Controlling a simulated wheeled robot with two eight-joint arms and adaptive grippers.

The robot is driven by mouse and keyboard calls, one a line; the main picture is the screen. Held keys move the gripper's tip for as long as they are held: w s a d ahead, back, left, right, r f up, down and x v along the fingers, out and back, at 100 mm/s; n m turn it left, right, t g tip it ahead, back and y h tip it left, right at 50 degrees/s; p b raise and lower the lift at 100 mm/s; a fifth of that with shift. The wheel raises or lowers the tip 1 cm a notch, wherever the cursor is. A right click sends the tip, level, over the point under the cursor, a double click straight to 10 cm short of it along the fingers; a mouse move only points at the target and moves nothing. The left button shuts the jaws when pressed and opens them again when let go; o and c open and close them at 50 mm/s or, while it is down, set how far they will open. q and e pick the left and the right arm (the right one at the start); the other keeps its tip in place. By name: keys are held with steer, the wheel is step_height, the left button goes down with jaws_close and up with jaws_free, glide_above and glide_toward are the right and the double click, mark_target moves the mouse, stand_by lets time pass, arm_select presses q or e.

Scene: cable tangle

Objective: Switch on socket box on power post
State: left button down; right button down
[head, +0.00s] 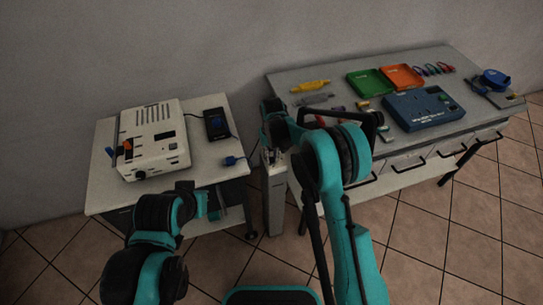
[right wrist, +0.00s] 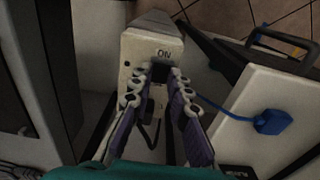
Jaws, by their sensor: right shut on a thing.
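The grey-white power post (head: 273,205) stands upright between the two tables. In the right wrist view its socket box (right wrist: 130,65) carries the letters "ON" above a dark switch (right wrist: 159,73). My right gripper (right wrist: 160,80) reaches the post from above, with its two fingers on either side of the switch and shut on it. The fingers hide part of the box. In the head view this gripper (head: 273,152) is small and partly covered by my right arm. My left arm is low at the left, and its gripper (head: 215,203) is small and unclear beside the left table.
The left table (head: 100,180) holds a white device (head: 150,155), a black unit (head: 216,124) and a blue plug (head: 235,160). The right bench (head: 345,70) holds green (head: 370,82) and orange (head: 402,76) trays and a blue case (head: 425,108). The gap around the post is narrow.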

steer(key=t, duration=0.1)
steer(key=t+y+b, duration=0.1)
steer(key=shift+s+d+f+t, duration=0.15)
steer(key=shift+s+t, duration=0.15)
steer(key=shift+s, duration=0.1)
steer(key=shift+t, duration=0.4)
steer(key=c, duration=1.4)
jaws_free()
steer(key=shift+c, duration=0.2)
steer(key=v, duration=1.2)
steer(key=shift+d, duration=0.1)
